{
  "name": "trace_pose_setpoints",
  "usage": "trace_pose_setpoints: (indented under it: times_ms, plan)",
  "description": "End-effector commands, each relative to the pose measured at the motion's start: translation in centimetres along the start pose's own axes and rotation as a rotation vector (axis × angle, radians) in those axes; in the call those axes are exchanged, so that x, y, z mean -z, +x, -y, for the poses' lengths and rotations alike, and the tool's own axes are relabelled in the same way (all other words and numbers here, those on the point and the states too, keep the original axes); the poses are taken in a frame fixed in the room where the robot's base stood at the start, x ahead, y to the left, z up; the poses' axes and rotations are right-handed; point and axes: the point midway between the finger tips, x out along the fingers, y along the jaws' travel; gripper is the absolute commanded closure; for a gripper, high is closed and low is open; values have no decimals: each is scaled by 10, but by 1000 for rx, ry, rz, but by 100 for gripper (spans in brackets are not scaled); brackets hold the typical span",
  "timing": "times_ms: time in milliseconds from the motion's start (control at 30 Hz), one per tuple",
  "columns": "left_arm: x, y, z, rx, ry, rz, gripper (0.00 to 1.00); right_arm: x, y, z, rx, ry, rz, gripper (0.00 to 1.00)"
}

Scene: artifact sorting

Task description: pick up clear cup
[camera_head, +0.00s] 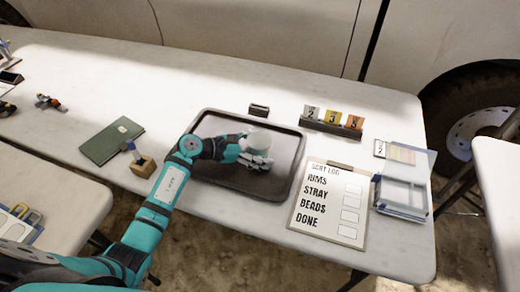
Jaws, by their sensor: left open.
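My left arm reaches in from the lower left over the dark tray (222,189). My left gripper (265,165) is open above the tray's middle, low over its floor. I cannot make out a clear cup for certain. A pale rounded shape shows at the gripper, but I cannot tell whether it is a cup or part of my wrist. The arm and gripper hide part of the tray. My right gripper is not in view.
A clipboard list (330,206) and a clear blue-edged box (403,195) lie right of the tray. Numbered cards (331,120) and a small dark block (259,110) stand behind. A green book (111,141) and a wooden holder (143,167) are left.

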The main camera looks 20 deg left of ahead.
Motion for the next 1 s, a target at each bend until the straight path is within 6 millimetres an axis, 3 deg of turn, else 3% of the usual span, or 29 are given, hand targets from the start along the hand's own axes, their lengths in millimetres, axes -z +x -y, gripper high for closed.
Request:
trace_pose_setpoints:
  times_ms: [133, 533, 1000]
  plan:
    - [0, 0, 0, 0, 0, 0, 8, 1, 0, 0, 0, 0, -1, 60]
    - [0, -1, 0, 0, 0, 0, 60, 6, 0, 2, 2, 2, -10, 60]
    - [-1, -1, 0, -1, 1, 0, 62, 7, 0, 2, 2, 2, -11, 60]
